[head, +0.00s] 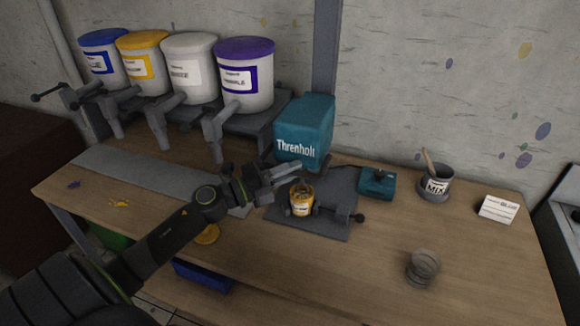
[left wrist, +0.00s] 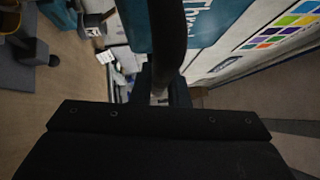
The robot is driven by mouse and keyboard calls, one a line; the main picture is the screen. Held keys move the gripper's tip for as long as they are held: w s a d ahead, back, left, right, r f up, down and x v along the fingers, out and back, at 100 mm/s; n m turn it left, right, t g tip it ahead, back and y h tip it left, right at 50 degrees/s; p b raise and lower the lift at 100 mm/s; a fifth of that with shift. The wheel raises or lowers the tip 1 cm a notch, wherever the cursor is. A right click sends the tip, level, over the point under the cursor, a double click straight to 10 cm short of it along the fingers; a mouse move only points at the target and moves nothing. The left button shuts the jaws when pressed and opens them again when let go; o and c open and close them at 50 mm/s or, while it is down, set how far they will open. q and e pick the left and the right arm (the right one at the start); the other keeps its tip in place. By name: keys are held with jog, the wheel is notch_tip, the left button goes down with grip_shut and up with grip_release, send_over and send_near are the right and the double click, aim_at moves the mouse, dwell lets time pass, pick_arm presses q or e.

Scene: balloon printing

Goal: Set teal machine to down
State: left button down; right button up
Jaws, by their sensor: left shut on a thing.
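The teal machine (head: 306,128), marked "Threnholt", stands at the back middle of the table on a grey base plate (head: 330,222). Its teal side also shows at the top of the left wrist view (left wrist: 135,22). My left gripper (head: 284,176) is just in front of and below the machine's front left side. It is shut on a dark bar (left wrist: 168,40), which rises between its fingers in the left wrist view, close to the teal housing. Where the bar joins the machine is hidden. My right gripper is not in view.
A small orange labelled cup (head: 301,205) stands on the base plate, close to my left gripper. Lidded buckets (head: 245,82) stand back left.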

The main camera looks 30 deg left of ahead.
pick_arm(q)
notch_tip(320, 180, down, 5)
jog(key=b, duration=0.2)
jog(key=shift+s+b, duration=0.1)
jog(key=shift+b, duration=0.2)
jog(key=shift+f, duration=0.1)
jog(key=c, duration=1.4)
grip_release()
jog(key=v, duration=1.7)
